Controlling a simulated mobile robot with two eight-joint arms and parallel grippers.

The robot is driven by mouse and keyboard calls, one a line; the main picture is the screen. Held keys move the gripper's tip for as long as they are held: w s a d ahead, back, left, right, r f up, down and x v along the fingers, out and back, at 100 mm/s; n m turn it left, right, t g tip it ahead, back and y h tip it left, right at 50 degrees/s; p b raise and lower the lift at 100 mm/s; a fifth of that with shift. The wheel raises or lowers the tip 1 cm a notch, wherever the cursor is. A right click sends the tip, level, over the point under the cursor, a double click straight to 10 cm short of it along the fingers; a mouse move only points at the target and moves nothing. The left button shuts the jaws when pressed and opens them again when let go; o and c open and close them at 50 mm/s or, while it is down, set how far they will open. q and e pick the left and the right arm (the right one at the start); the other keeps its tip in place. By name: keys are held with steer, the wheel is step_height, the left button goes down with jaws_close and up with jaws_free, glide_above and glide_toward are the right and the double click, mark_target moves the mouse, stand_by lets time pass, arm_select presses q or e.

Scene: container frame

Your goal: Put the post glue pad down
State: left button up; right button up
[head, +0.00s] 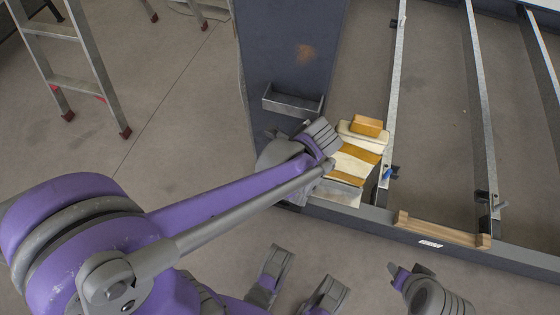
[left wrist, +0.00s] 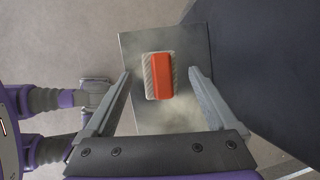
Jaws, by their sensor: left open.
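In the left wrist view, an orange-red pad with a ribbed light grey side (left wrist: 158,76) lies on a square metal plate (left wrist: 150,122); I take it to be the post glue pad. My left gripper (left wrist: 161,74) is open, with one finger on each side of the pad and a gap visible on both sides. In the head view my left arm reaches to the foot of the dark post (head: 292,60), and my wrist hides the pad and most of the plate.
Beside my left wrist lie cream and tan pieces (head: 352,160) with an orange-tan block (head: 367,126). A metal tray (head: 292,104) sits on the post. Frame rails (head: 397,80) and a wooden piece (head: 443,231) are to the right. A ladder (head: 75,80) stands at upper left.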

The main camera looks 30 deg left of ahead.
arm_select(q)
steer(key=s+p+v, duration=0.1)
steer(key=p+v, duration=0.1)
steer(key=v, duration=0.6)
steer(key=s+f+n+t+h, duration=0.2)
steer(key=s+n, duration=0.8)
steer(key=n, duration=0.5)
steer(key=a+t+h, duration=0.1)
steer(key=h, duration=0.1)
steer(key=shift+f+n+t+h, duration=0.2)
steer(key=shift+n+t+h, duration=0.2)
arm_select(e)
step_height(320, 180, up, 3)
steer(key=shift+s+r, duration=0.15)
steer(key=shift+r, duration=0.05)
